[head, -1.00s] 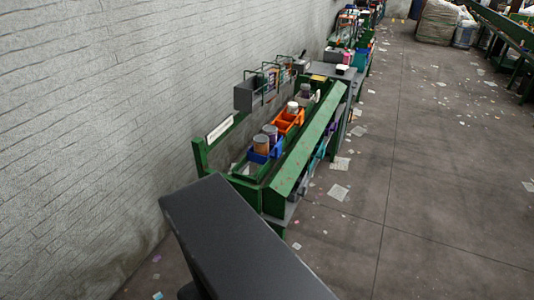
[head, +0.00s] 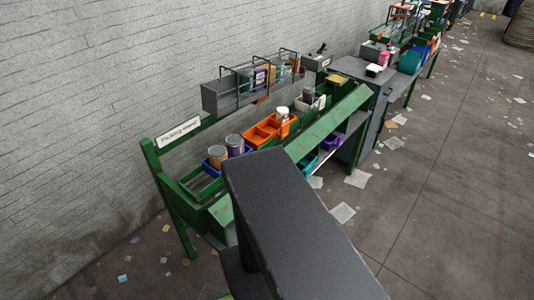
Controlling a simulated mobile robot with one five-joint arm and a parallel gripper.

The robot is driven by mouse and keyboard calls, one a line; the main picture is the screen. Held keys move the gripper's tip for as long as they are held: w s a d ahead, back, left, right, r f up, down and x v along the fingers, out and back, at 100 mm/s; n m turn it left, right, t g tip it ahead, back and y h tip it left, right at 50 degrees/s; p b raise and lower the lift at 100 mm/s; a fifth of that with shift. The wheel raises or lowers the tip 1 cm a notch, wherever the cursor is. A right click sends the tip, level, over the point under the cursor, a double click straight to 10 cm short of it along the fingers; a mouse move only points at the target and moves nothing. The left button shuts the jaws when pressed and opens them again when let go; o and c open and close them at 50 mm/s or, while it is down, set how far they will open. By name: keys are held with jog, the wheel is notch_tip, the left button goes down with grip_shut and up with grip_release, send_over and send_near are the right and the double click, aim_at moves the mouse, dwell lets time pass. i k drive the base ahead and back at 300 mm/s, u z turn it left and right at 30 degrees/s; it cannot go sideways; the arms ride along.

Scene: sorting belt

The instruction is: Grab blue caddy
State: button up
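A blue caddy (head: 247,151) sits on the green-framed sorting belt (head: 320,128), near its close end. Two cans stand in it, one with an orange-brown side (head: 217,157) and one purple (head: 235,146). Its near right part is hidden behind a large dark grey block (head: 295,215), which seems to be part of my own body. An orange caddy (head: 262,134) with a light-topped container in it stands just behind the blue one. My gripper does not show in the head view.
A grey shelf (head: 230,95) with green rails hangs over the belt's left side. A grey cabinet (head: 365,95) stands at the far end. The floor at right is open, with scattered papers.

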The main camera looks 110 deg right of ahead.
aim_at(207, 168)
jog(key=u, duration=0.05)
jog(key=k, duration=1.1)
jog(key=z, duration=0.5)
